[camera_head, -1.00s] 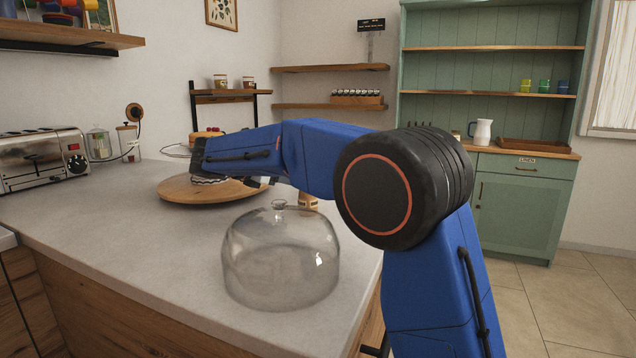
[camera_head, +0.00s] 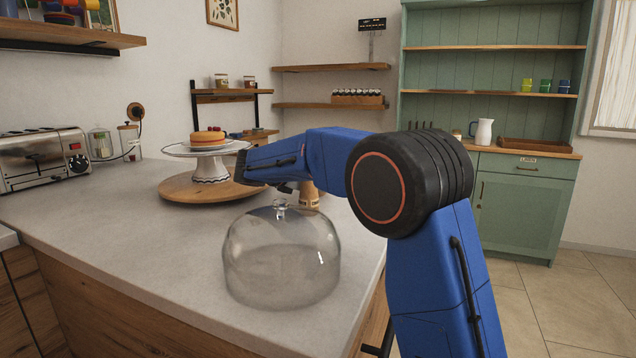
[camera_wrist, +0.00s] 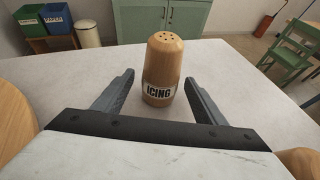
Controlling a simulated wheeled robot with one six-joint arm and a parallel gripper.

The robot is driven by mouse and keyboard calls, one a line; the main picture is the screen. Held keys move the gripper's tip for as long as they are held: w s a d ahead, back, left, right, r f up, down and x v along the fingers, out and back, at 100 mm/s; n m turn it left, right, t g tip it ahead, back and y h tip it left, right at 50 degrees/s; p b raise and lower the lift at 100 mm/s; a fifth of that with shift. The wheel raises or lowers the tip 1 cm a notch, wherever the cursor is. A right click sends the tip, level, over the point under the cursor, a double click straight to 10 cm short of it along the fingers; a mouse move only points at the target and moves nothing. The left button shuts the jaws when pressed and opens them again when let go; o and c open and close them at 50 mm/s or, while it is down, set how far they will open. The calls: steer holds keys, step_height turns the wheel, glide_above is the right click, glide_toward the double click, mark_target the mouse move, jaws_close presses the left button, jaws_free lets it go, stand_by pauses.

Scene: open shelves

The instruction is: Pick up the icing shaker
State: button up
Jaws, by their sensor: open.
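The icing shaker (camera_wrist: 162,66) is a wooden cylinder with a rounded, holed top and a white label reading ICING. In the wrist view it stands upright on the pale counter, just beyond and between the fingertips of my gripper (camera_wrist: 158,84). My gripper is open, with one finger to each side of the shaker and no visible contact. In the head view the shaker (camera_head: 309,197) shows partly behind my arm, and my gripper's fingers are hidden there.
A glass dome (camera_head: 281,262) stands on the counter (camera_head: 130,245) in front of my arm. A round wooden board (camera_head: 185,190) bears a cake stand (camera_head: 210,170) with a cake (camera_head: 208,138), left of my arm. A toaster (camera_head: 40,158) is at far left.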

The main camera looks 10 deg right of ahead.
steer(key=shift+w+d+f, duration=0.25)
steer(key=shift+w+d, duration=0.05)
steer(key=shift+d, duration=0.15)
steer(key=shift+c, duration=0.2)
steer(key=c, duration=1.1)
steer(key=shift+r, duration=0.15)
steer(key=shift+c, duration=0.2)
